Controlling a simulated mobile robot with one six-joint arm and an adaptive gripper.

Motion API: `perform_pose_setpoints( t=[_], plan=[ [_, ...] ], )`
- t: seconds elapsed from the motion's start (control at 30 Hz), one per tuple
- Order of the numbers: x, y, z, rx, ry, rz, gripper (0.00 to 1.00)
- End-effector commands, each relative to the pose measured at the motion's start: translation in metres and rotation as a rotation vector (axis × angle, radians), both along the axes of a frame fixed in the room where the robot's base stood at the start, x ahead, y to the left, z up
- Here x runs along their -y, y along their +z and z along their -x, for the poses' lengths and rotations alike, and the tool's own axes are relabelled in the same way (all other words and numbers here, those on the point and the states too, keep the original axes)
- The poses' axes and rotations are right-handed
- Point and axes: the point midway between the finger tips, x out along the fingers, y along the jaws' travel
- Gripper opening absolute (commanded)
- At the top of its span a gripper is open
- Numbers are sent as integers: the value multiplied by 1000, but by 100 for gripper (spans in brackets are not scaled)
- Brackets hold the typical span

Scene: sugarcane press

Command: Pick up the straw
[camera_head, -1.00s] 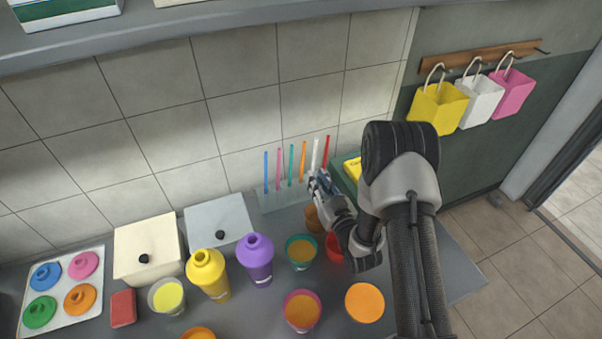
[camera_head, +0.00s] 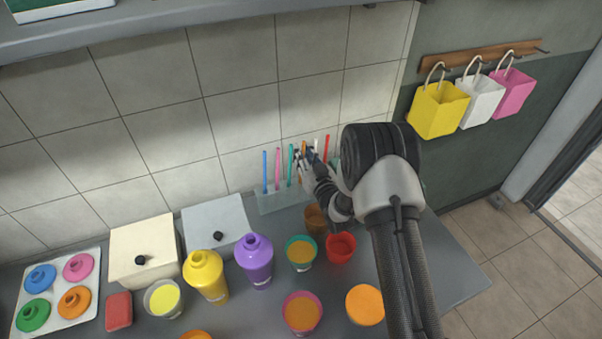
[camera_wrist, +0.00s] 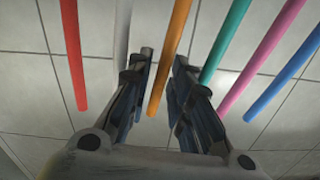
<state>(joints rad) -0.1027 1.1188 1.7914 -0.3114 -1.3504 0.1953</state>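Several straws stand upright in a clear holder (camera_head: 283,199) against the tiled wall: blue (camera_head: 265,172), pink (camera_head: 278,168), teal (camera_head: 290,163), orange, white and red (camera_head: 326,149). My gripper (camera_head: 302,157) is at the orange straw in the head view and partly hides it. In the wrist view my gripper (camera_wrist: 162,70) is open, and the orange straw (camera_wrist: 171,55) runs between its two fingers, apart from both. The white straw (camera_wrist: 122,30) passes by the left finger and the teal straw (camera_wrist: 224,45) by the right finger.
Below the holder stand a purple bottle (camera_head: 255,262), a yellow bottle (camera_head: 206,276), a teal cup (camera_head: 301,254), a brown cup (camera_head: 316,219) and a red cup (camera_head: 341,248). Two lidded boxes (camera_head: 143,252) are at left. The air above the cups is free.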

Motion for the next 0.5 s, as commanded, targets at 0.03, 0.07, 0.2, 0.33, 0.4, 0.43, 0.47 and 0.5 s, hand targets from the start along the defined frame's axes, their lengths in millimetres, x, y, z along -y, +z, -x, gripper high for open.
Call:
perform_pose_setpoints(
  t=[0.03,0.07,0.2,0.33,0.4,0.43,0.47,0.5],
  plan=[
    [0,0,0,0,0,0,20],
    [0,0,0,0,0,0,20],
    [0,0,0,0,0,0,12],
    [0,0,0,0,0,0,4],
    [0,0,0,0,0,0,2],
    [0,0,1,0,0,0,1],
    [0,0,1,0,0,0,1],
    [0,0,1,0,0,0,0]
  ],
)
